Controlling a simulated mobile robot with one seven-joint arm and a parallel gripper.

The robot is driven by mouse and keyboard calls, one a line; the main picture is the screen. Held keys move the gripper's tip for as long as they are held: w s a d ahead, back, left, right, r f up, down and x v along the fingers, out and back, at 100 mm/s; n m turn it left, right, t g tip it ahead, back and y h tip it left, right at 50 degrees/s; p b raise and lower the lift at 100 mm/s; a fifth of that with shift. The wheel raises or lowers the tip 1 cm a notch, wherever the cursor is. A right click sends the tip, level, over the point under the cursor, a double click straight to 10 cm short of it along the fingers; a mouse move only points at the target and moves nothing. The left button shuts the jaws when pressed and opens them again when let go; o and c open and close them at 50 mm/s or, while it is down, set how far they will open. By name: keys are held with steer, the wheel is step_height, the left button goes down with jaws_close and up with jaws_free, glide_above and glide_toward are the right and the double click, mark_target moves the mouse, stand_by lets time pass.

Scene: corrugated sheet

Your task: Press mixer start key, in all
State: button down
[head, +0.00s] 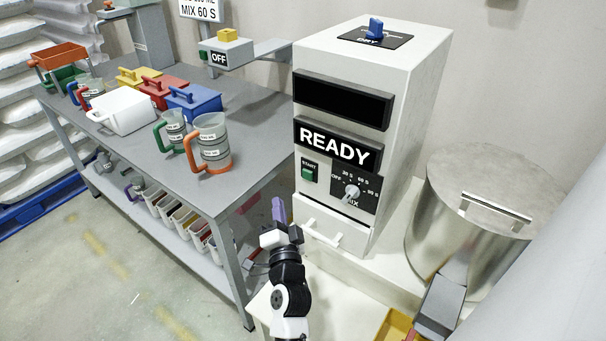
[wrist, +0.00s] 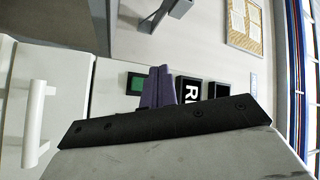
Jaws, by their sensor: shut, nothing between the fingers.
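The mixer is a tall white cabinet (head: 405,110) with a display reading READY (head: 338,146). Its green start key (head: 307,173) sits on a small dark plate labelled START, below the display's left end. The key also shows in the wrist view (wrist: 135,84), just left of the fingers. My gripper (head: 278,207) has purple fingers. It is shut and empty, below and left of the key in the head view, apart from it as far as I can tell. In the wrist view the fingers (wrist: 158,87) partly cover the panel.
A MIX dial (head: 352,191) sits right of the key; its exact setting is hard to read. A white handle (head: 322,233) sticks out below. A grey table (head: 200,182) with jugs stands left, a steel drum (head: 470,205) right. A wall sign (head: 200,9) reads MIX 60 S.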

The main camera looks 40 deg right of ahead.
steer(key=b, duration=0.4)
glide_toward(302, 172)
steer(key=shift+w+a+x, duration=0.1)
steer(key=shift+a+x, duration=0.05)
steer(key=shift+x, duration=0.7)
steer(key=shift+w+a+x, duration=0.1)
steer(key=shift+a+x, duration=0.1)
steer(key=shift+x, duration=0.65)
steer(key=shift+w+a+x, duration=0.1)
steer(key=shift+a+x, duration=0.05)
steer(key=shift+x, duration=0.7)
steer(key=shift+d, duration=0.15)
steer(key=shift+d, duration=0.25)
steer(key=shift+w+d+b, duration=0.15)
steer(key=shift+d+b, duration=0.25)
steer(key=shift+b, duration=0.1)
steer(key=shift+a, duration=0.1)
stand_by(0.5)
steer(key=shift+s+a+p, duration=0.3)
steer(key=shift+a, duration=0.4)
